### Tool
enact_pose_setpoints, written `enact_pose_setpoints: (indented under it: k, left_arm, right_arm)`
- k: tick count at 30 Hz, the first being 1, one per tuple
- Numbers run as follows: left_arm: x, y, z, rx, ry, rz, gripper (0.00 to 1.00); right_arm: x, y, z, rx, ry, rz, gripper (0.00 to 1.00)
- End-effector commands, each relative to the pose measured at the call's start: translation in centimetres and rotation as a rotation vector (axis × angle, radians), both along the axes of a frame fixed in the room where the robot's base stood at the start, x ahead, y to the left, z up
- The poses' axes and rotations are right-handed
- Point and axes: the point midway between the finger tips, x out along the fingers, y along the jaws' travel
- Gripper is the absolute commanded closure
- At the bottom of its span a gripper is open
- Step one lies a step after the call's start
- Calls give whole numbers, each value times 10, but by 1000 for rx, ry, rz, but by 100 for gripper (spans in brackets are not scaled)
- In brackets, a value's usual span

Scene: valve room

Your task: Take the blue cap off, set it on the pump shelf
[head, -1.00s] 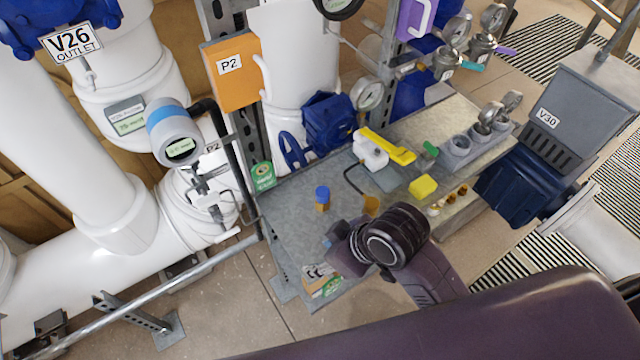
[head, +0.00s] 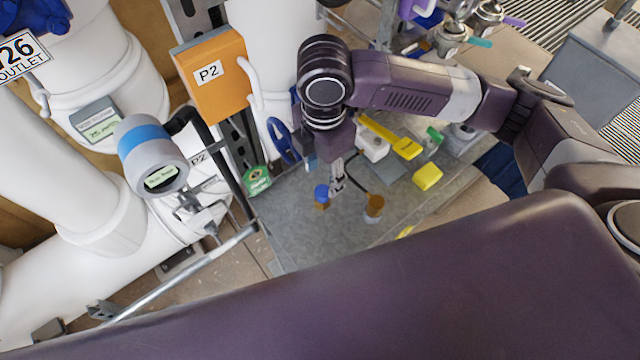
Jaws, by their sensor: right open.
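The blue cap (head: 321,190) sits on top of a small amber bottle (head: 321,204), which stands on the grey metal pump shelf (head: 285,228). My right gripper (head: 338,186) reaches down from above and is open, its fingers just to the right of the cap. I cannot tell whether a finger touches the cap. Nothing shows between the fingers. My left gripper is not in view.
A brown-orange item (head: 374,205) stands to the right of the bottle. A yellow-handled white item (head: 374,148), a yellow block (head: 427,176) and a green piece (head: 435,135) lie farther right. An orange P2 box (head: 211,75) hangs behind. Bare shelf lies left of the bottle.

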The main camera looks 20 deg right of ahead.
Motion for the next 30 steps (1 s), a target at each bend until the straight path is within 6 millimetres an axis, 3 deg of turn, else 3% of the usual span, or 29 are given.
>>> enact_pose_setpoints:
  k: [15, 24, 30]
  left_arm:
    - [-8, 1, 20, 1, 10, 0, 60]
    - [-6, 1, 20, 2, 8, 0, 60]
    - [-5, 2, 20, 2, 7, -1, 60]
  right_arm:
    - [1, 0, -66, 0, 3, -1, 55]
    - [2, 0, -73, 0, -1, 2, 55]
    - [2, 1, -73, 1, -1, 1, 75]
